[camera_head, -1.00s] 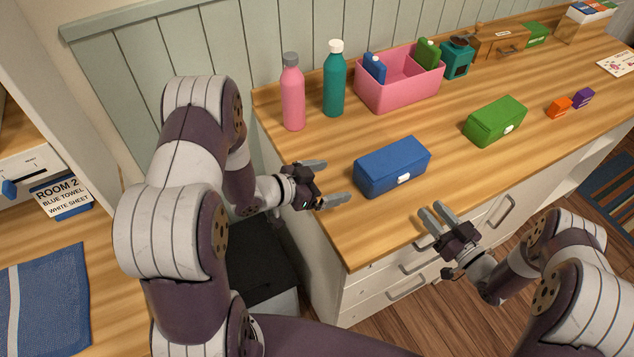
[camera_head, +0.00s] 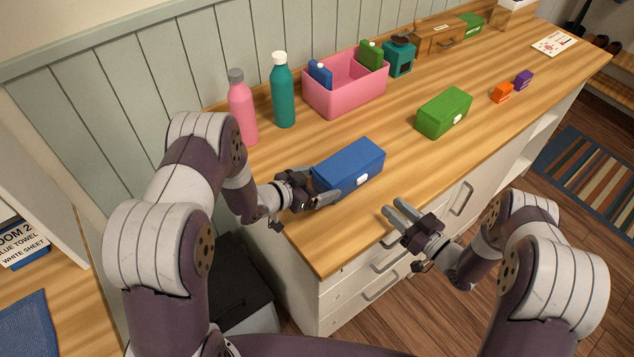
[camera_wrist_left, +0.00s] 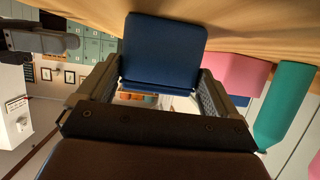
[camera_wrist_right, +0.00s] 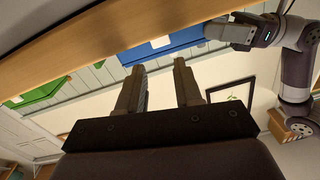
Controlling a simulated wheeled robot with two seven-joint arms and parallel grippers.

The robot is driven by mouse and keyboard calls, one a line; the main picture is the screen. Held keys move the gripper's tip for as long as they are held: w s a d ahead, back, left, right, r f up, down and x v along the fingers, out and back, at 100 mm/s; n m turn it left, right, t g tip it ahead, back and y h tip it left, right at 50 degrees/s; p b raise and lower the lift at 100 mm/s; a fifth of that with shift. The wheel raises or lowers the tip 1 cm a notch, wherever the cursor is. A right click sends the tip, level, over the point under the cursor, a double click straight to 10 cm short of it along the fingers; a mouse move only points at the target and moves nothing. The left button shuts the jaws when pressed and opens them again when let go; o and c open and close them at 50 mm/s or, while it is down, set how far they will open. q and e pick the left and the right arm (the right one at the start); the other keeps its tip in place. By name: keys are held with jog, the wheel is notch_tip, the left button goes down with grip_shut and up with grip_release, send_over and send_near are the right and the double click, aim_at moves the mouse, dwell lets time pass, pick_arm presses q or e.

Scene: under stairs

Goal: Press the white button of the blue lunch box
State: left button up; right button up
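The blue lunch box (camera_head: 349,168) stands closed near the front left corner of the wooden counter. Its white button (camera_head: 350,181) is on the front face; it also shows in the right wrist view (camera_wrist_right: 160,42). My left gripper (camera_head: 322,183) is open at the box's left end, fingers to either side of that end; the left wrist view shows the blue box (camera_wrist_left: 163,50) between and ahead of them. I cannot tell whether they touch it. My right gripper (camera_head: 393,208) is open and empty, in front of the box, just off the counter's front edge.
A green box (camera_head: 444,113) stands to the right on the counter (camera_head: 440,165). Pink (camera_head: 242,110) and teal (camera_head: 283,92) bottles and a pink bin (camera_head: 345,95) stand behind. Small orange (camera_head: 502,92) and purple (camera_head: 523,79) boxes lie further right. Drawer handles stick out below the counter.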

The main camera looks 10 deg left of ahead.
grip_shut()
dwell(1.5)
